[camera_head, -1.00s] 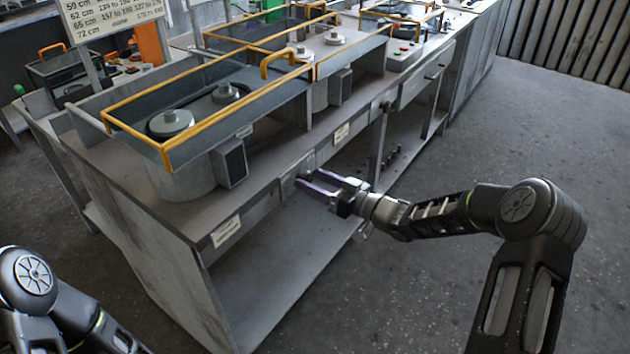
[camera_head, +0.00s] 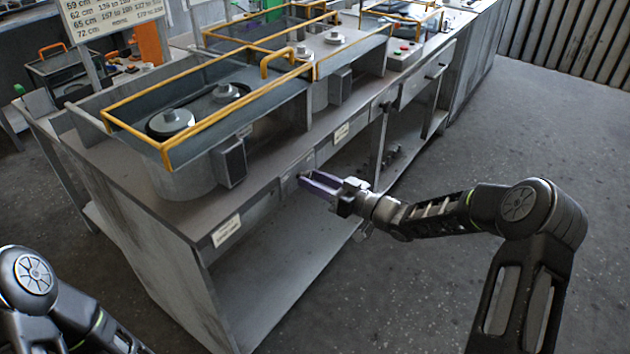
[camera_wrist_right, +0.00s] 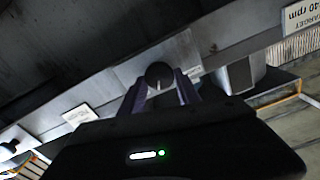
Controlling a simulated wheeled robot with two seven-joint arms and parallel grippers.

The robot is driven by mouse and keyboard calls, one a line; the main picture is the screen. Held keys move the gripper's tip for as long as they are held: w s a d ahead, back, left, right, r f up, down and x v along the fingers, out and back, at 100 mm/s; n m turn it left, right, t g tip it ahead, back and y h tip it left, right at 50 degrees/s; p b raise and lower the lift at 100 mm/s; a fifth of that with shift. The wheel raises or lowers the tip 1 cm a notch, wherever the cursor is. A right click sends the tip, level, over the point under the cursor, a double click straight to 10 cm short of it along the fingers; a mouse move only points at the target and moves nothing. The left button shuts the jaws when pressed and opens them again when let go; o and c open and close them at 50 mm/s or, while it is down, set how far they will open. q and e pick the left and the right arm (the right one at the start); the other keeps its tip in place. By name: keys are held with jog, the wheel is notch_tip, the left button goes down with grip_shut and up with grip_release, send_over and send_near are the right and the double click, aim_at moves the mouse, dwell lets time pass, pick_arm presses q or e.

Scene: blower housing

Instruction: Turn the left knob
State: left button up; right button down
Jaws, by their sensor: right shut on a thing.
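A small round dark knob (camera_wrist_right: 160,75) with a pale mark shows in the right wrist view, on the grey front panel of the bench. My right gripper (camera_wrist_right: 160,88) has its two purple fingers on either side of the knob, shut on it. In the head view my right gripper (camera_head: 304,180) reaches the bench's front panel from the right, and its fingers hide the knob there. Of my left arm only dark links show at the lower left of the head view; its gripper is out of view.
The grey bench (camera_head: 115,160) carries yellow-railed guards (camera_head: 215,128) over round housings. A white label (camera_head: 226,230) is on the front panel. A second dark knob (camera_head: 386,106) sits farther along. An open shelf lies below; the floor (camera_head: 540,130) at the right is clear.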

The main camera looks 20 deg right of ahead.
jog(key=n+b, duration=0.5)
jog(key=b, duration=0.1)
jog(key=shift+s+a+b, duration=0.1)
jog(key=shift+b, duration=0.3)
jog(key=c, duration=0.9)
grip_release()
jog(key=v, duration=0.7)
jog(key=shift+s+d, duration=0.25)
jog(key=shift+s, duration=0.05)
